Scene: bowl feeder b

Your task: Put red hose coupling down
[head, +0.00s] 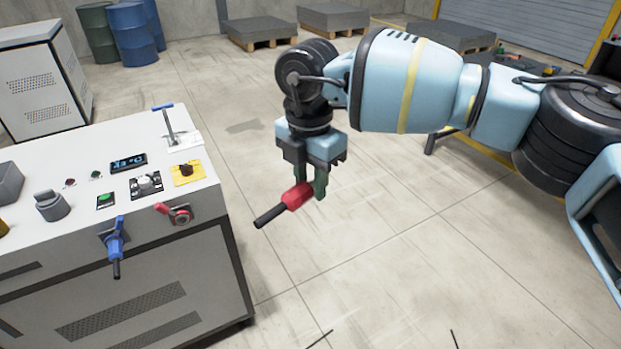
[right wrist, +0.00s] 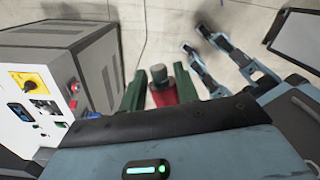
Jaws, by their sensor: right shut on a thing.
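The red hose coupling (head: 298,195) with its black hose end (head: 270,216) is in my right gripper (head: 310,188), held in the air right of the machine cabinet. It tilts down to the left in the head view. In the right wrist view the red coupling (right wrist: 163,95) shows between the two green fingers of the right gripper (right wrist: 160,92), which are shut on it. A blue coupling (head: 115,243) with a black end sits on the cabinet's front face. A red fitting (head: 178,213) is on the front edge to its right. My left gripper is not in the head view.
The machine cabinet (head: 125,290) has a top panel with a blue-handled lever (head: 168,125), a small display (head: 129,162) and a yellow plate with a black knob (head: 187,172). Open concrete floor lies below and right of the held coupling. Barrels and pallets stand far back.

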